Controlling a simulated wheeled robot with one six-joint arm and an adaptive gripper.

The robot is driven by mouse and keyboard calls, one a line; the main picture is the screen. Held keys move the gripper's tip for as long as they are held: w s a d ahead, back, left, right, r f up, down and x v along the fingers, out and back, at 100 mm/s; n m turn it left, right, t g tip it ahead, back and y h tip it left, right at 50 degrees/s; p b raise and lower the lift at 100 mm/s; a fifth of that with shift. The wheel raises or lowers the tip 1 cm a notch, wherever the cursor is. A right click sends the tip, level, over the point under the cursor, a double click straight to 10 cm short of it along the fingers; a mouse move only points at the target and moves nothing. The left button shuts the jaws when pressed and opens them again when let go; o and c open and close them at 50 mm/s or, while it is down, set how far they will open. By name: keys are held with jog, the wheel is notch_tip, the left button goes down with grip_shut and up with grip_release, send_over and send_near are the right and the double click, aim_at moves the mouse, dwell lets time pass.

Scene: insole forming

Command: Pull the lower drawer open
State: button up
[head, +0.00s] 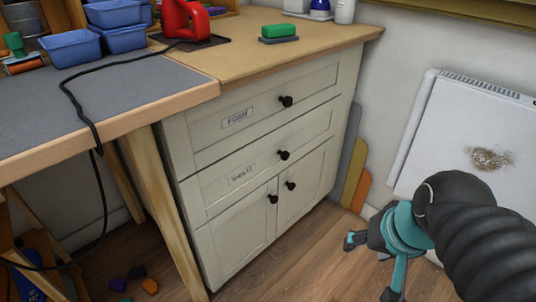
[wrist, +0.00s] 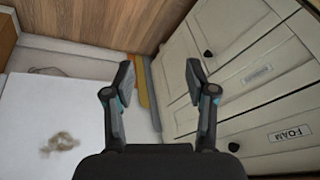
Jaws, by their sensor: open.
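The lower drawer (head: 225,183) is a cream panel with a small label and a round black knob (head: 284,155). It looks shut, flush with the cabinet front, below the drawer marked FOAM (head: 215,124) and above two doors. My gripper (head: 371,268) is open and empty, low in front of the cabinet and to the right of the drawer. In the wrist view, my gripper (wrist: 160,73) has its fingers spread, with the cabinet to their right.
Two cabinet doors (head: 238,234) with black knobs are below the drawer. Coloured boards (head: 352,172) lean beside the cabinet. A stained white panel (head: 460,135) is on the right wall. A grey-topped bench (head: 75,110) with a hanging cable stands left. The floor before the cabinet is mostly clear.

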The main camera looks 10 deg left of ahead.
jog(key=w+a+f+m+g+y+b, duration=0.1)
jog(key=w+a+f+m+g+y, duration=0.35)
jog(key=a, duration=0.45)
jog(key=m+t+y+b, duration=0.3)
jog(key=m+t+y, duration=0.65)
jog(key=m, duration=1.05)
send_near(287, 156)
jog(key=shift+n+t+h, duration=0.25)
jog(key=shift+t+h, duration=0.35)
jog(key=shift+t, duration=0.2)
jog(key=x, duration=0.7)
jog(key=s+x, duration=0.1)
jog(key=x, duration=0.2)
jog(key=shift+w+a+r, duration=0.1)
jog(key=shift+w+a, duration=0.15)
jog(key=shift+a, duration=0.35)
grip_shut()
